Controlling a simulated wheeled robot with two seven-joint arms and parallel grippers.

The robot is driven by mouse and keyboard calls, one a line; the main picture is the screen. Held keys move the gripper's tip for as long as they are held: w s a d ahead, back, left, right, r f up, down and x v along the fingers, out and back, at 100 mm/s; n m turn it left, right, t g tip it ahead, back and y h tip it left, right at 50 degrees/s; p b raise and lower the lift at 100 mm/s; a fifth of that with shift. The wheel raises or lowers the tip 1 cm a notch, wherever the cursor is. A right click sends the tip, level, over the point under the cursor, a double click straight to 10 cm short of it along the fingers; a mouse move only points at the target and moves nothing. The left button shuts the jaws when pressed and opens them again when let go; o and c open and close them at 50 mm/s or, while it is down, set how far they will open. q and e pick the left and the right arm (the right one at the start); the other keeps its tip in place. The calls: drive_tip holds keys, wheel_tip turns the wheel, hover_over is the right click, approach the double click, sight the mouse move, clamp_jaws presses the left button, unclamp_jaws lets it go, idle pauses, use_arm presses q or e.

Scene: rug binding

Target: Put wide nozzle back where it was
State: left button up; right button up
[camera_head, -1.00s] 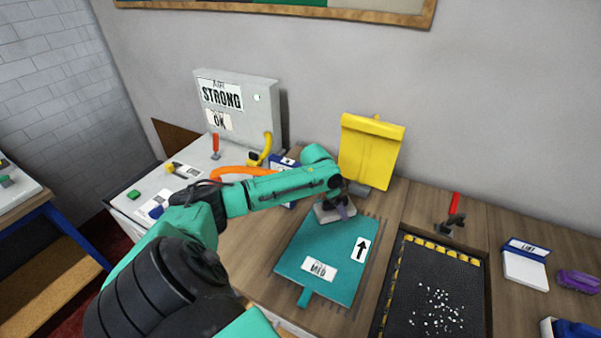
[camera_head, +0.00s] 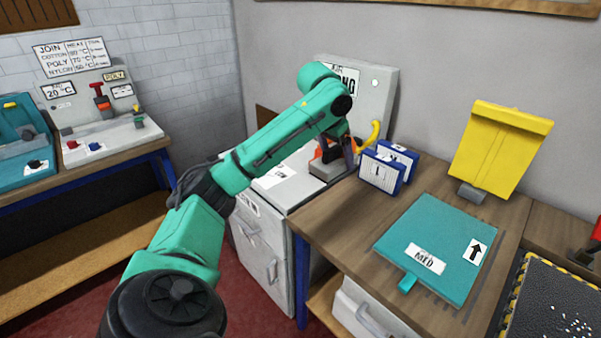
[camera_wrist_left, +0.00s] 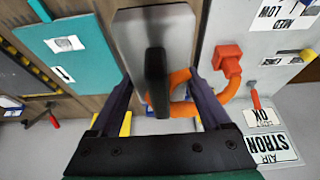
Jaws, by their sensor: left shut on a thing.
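A grey flat-faced block with a dark handle, which looks like the wide nozzle (camera_head: 327,169), is in my left gripper (camera_head: 343,150), above the right part of the white cabinet top (camera_head: 268,184) in the head view. In the left wrist view, the grey block (camera_wrist_left: 137,28) lies between the fingers of my left gripper (camera_wrist_left: 158,92). An orange hose (camera_wrist_left: 180,78) with a red-orange end shows beyond it. I cannot tell whether the block touches anything below. My right gripper is not in view.
Blue-and-white boxes (camera_head: 381,174) stand close to the right of my left gripper, with a yellow hook-shaped piece (camera_head: 374,133) behind. A teal board (camera_head: 430,235) lies on the wooden bench. A yellow upright holder (camera_head: 500,150) stands at the back.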

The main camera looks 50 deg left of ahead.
use_arm(q)
drive_tip(key=f, duration=1.3)
drive_tip(key=f+p, duration=0.1)
drive_tip(key=f, duration=0.6)
drive_tip(key=shift+w, duration=0.25)
drive_tip(key=shift+d, duration=0.1)
drive_tip(key=o, duration=1.1)
drive_tip(key=shift+f, duration=0.1)
drive_tip(key=shift+o, duration=0.2)
drive_tip(key=v, duration=1.2)
drive_tip(key=shift+b, duration=0.45)
